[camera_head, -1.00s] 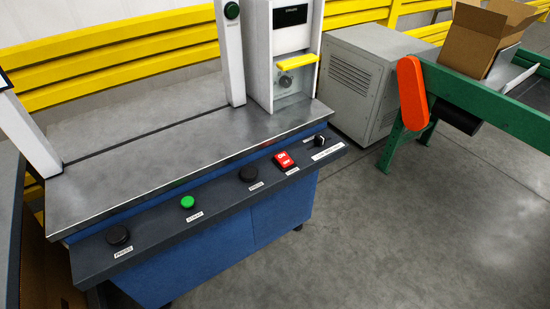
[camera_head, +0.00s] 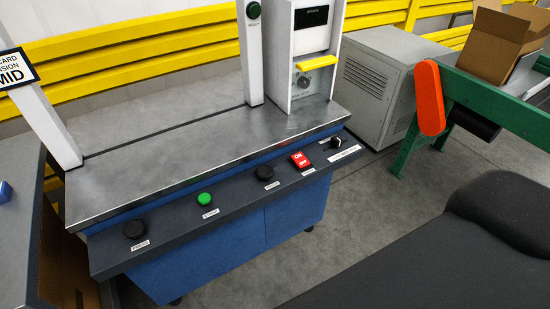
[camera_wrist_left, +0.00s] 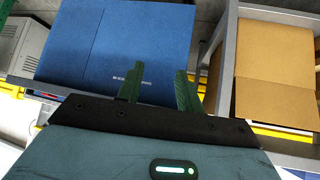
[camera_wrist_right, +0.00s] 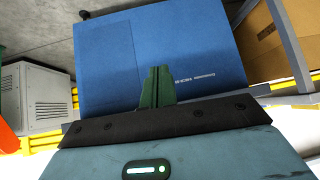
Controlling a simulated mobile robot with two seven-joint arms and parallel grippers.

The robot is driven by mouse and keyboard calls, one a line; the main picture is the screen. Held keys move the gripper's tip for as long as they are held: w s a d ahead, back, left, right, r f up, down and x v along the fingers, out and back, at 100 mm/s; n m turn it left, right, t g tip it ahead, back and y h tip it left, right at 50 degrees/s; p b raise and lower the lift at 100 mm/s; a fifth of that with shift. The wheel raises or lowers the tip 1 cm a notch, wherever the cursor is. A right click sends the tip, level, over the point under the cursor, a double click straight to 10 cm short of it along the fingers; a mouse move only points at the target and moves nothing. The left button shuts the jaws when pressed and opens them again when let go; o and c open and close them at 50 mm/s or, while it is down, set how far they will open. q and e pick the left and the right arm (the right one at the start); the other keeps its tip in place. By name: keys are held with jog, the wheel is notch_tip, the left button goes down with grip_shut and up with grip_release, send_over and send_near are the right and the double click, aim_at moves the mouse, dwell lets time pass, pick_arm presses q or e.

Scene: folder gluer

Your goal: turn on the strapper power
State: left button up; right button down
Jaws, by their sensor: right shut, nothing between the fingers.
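The strapper (camera_head: 200,165) stands in the head view with a grey metal top and a blue body. Its sloped dark front panel carries a red switch (camera_head: 300,160) marked ON and OFF, towards the right. A black knob (camera_head: 336,143) is to its right; a green button (camera_head: 204,199) and black buttons (camera_head: 134,229) are to its left. My left gripper (camera_wrist_left: 160,80) is open and empty, with the blue body beyond it in the left wrist view. My right gripper (camera_wrist_right: 157,75) is shut and empty, facing the blue body. Neither gripper's fingers show in the head view.
A green conveyor frame (camera_head: 490,105) with an orange guard (camera_head: 430,98) and an open carton (camera_head: 497,42) is at the right. A grey cabinet (camera_head: 380,85) stands behind. A grey table (camera_head: 20,230) is at the left. Yellow rails (camera_head: 130,50) run behind.

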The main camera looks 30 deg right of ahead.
jog(key=shift+s, duration=0.1)
